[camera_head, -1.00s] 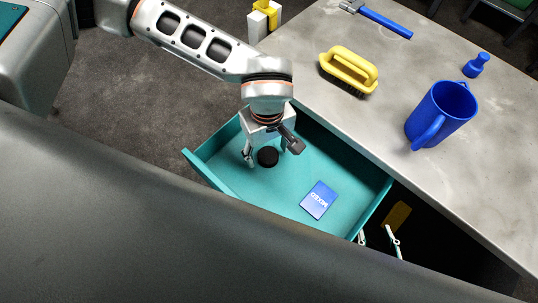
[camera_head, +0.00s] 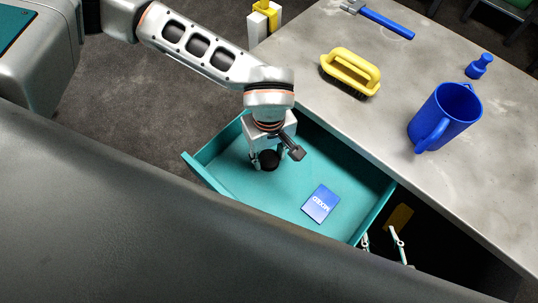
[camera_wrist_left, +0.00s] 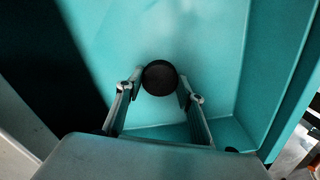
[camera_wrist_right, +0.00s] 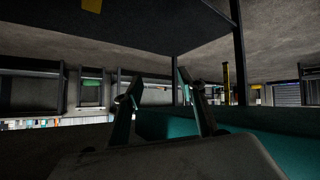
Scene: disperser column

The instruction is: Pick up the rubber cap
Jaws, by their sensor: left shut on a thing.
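The rubber cap (camera_head: 269,160) is a round black piece inside the open teal drawer (camera_head: 230,182). My left gripper (camera_head: 268,163) reaches down into the drawer and is shut on the cap. In the left wrist view the cap (camera_wrist_left: 160,77) sits between the two fingertips, with teal drawer surface behind it. I cannot tell whether the cap touches the drawer floor. My right gripper (camera_head: 383,240) is below the drawer's right corner, partly hidden. In the right wrist view its fingers (camera_wrist_right: 158,85) stand apart with nothing between them.
A blue card (camera_head: 320,203) lies on the drawer floor. On the grey table (camera_head: 300,50) above are a yellow brush (camera_head: 350,72), a blue mug (camera_head: 445,117), a small blue bottle-shaped piece (camera_head: 480,66) and a blue-handled hammer (camera_head: 385,22). The drawer walls surround my left gripper.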

